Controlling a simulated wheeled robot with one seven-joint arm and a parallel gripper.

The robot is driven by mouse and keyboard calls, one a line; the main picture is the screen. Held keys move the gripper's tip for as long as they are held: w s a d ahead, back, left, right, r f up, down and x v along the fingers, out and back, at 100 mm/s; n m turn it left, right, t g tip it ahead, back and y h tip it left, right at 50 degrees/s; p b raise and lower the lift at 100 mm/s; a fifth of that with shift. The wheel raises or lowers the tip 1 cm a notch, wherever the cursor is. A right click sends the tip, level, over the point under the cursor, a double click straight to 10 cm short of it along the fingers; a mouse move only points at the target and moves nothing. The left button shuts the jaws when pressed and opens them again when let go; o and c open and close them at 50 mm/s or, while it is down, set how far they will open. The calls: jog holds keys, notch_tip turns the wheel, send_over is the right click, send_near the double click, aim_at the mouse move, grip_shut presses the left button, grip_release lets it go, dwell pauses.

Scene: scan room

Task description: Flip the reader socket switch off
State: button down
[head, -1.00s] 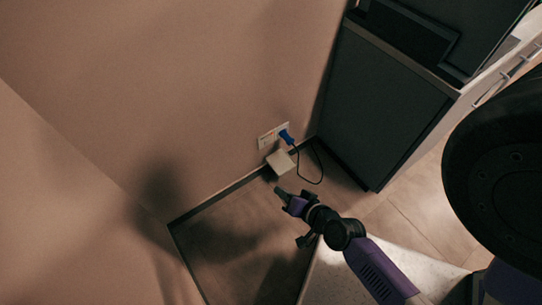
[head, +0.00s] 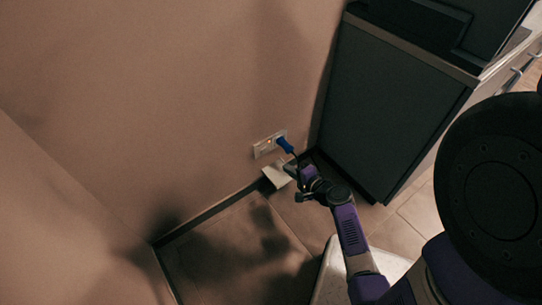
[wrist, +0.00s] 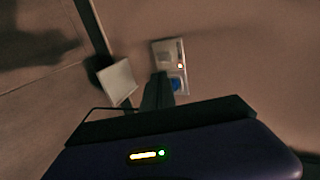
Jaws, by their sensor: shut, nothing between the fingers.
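The socket plate (head: 262,149) is a pale double plate low on the wall, with a blue plug (head: 284,145) in its right side. A small orange light (head: 269,142) shows on the plate left of the plug. My gripper (head: 291,168) is just below and right of the plug in the head view. It is shut and empty. Its dark fingers (wrist: 158,88) partly cover the area beside the plug, so contact cannot be told.
A white box (head: 277,176) is below the socket near the floor; it also shows in the wrist view (wrist: 118,81). A dark cabinet (head: 385,110) stands close on the right. Open floor (head: 225,250) lies in front of the wall.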

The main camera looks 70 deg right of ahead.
jog(key=b, duration=0.4)
send_near(263, 149)
notch_tip(263, 149, down, 4)
jog(key=w, duration=0.1)
jog(key=shift+w+d+r, duration=0.15)
jog(key=shift+w+d, duration=0.95)
jog(key=shift+w, duration=0.05)
jog(key=shift+w+d+r, duration=0.1)
jog(key=shift+w+d, duration=0.35)
jog(key=shift+w, duration=0.3)
jog(key=shift+w, duration=0.1)
jog(key=shift+w+d+r, duration=0.1)
jog(key=shift+w+d, duration=0.1)
jog(key=shift+w, duration=0.05)
jog(key=shift+r, duration=0.1)
jog(key=shift+r+p, duration=0.75)
jog(key=shift+p, duration=0.2)
